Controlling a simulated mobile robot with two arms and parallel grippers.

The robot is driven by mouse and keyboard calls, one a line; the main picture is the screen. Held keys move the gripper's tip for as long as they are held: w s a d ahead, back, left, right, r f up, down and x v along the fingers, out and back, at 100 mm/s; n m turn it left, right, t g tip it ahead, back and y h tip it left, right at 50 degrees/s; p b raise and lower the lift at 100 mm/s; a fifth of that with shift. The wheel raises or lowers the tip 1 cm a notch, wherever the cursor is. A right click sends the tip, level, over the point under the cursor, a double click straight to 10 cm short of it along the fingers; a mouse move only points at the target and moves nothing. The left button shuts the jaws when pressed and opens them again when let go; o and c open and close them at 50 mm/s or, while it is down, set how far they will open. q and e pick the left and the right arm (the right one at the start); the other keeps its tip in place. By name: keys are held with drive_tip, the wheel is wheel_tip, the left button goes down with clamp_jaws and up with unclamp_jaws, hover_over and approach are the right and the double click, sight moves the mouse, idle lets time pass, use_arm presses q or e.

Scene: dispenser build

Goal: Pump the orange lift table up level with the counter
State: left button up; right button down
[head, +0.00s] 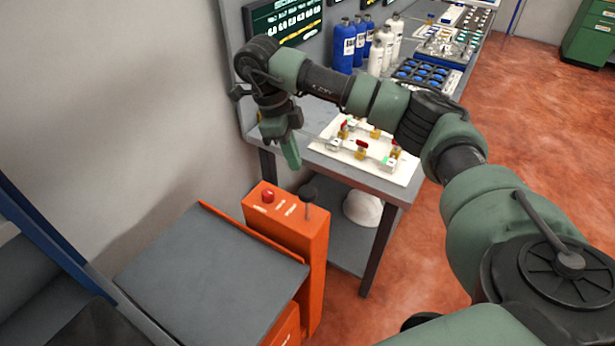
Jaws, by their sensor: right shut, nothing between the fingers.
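The orange lift table stands at the lower middle, with a flat grey platform (205,275) and an orange control post (300,235) at its far right side. On top of the post are a red button (268,196) and a dark knob or lever (307,193). The platform looks lower than the grey counter (375,187) behind it. My right gripper (293,163) is shut and empty. It points down above the post, beside the counter's left edge, and looks apart from the red button and the lever. My left gripper is not in view.
A white board with red-handled valves (405,172) lies on the counter's near end. Blue bottles (343,45), white bottles and a dark tray (425,76) stand farther back. A white rounded thing (362,208) sits on the lower shelf. A blue frame (45,235) stands at left. Red floor is clear at right.

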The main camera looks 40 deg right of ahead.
sight(306, 190)
idle(0.4)
drive_tip(key=shift+b+x, duration=2.1)
drive_tip(key=shift+x, duration=1.35)
